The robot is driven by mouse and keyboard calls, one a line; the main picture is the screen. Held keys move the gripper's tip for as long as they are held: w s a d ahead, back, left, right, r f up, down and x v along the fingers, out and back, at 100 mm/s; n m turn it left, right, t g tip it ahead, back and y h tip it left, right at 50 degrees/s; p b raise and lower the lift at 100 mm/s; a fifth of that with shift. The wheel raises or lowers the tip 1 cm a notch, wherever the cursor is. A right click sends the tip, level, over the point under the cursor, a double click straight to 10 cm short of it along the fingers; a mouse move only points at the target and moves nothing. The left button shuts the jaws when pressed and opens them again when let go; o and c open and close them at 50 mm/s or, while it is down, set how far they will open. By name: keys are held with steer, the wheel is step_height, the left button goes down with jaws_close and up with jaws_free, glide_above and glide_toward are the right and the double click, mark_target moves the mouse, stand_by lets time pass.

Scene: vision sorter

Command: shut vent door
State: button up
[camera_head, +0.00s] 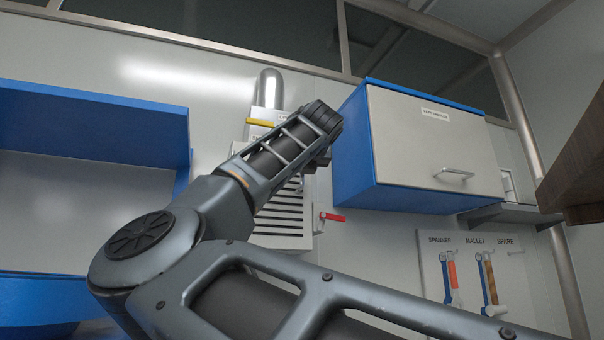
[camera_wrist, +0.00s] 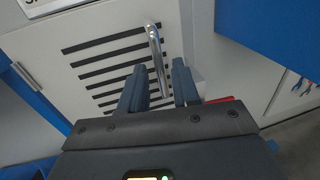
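The vent door is a pale panel with several dark horizontal slots. In the wrist view the vent door (camera_wrist: 105,62) fills the upper middle, with a metal bar handle (camera_wrist: 155,45) near its right side. My gripper (camera_wrist: 160,68) is open, with its two dark fingers on either side of the handle's lower part; gaps show between bar and fingers. I cannot tell whether either finger touches it. In the head view the slotted vent door (camera_head: 280,212) is partly hidden behind my arm, and my fingertips are hidden. How far the door stands open is unclear.
A red lever (camera_head: 332,217) sits right of the vent. A blue wall cabinet with a grey front (camera_head: 430,140) is close to my wrist's right. A blue shelf (camera_head: 90,120) is on the left. A tool board (camera_head: 470,265) hangs lower right.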

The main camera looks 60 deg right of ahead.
steer(key=shift+b+v, duration=0.4)
steer(key=shift+v, duration=1.85)
steer(key=shift+f, duration=0.1)
step_height(320, 180, down, 21)
steer(key=g+h, duration=0.5)
steer(key=g, duration=0.4)
steer(key=s+a+f+n+t+h+p, duration=0.1)
steer(key=s+a+f+n+t+h, duration=0.15)
steer(key=a+f+n+t, duration=0.55)
steer(key=s+a+f+n+t+h+p, duration=0.15)
steer(key=s+a+f+n+t, duration=0.25)
steer(key=a+f+n, duration=0.7)
steer(key=s+a+f+n+t+y, duration=0.4)
steer(key=s+f+n+y, duration=0.2)
steer(key=f+n+y, duration=0.4)
steer(key=s+a+f+n+t+y, duration=0.45)
steer(key=f+n+y, duration=0.35)
steer(key=f+n, duration=0.25)
steer(key=s+a+f+n+g+y, duration=0.2)
steer(key=s+a+f+n+g, duration=0.1)
steer(key=s, duration=0.6)
steer(key=s+a+f+n+g+y+p, duration=0.1)
steer(key=s+a+f+n+g+y, duration=0.1)
steer(key=s+a+f+g, duration=0.3)
steer(key=s+n, duration=0.1)
steer(key=s, duration=0.3)
steer(key=shift+s+a+y, duration=0.25)
steer(key=shift+a+y, duration=0.05)
steer(key=shift+y, duration=0.1)
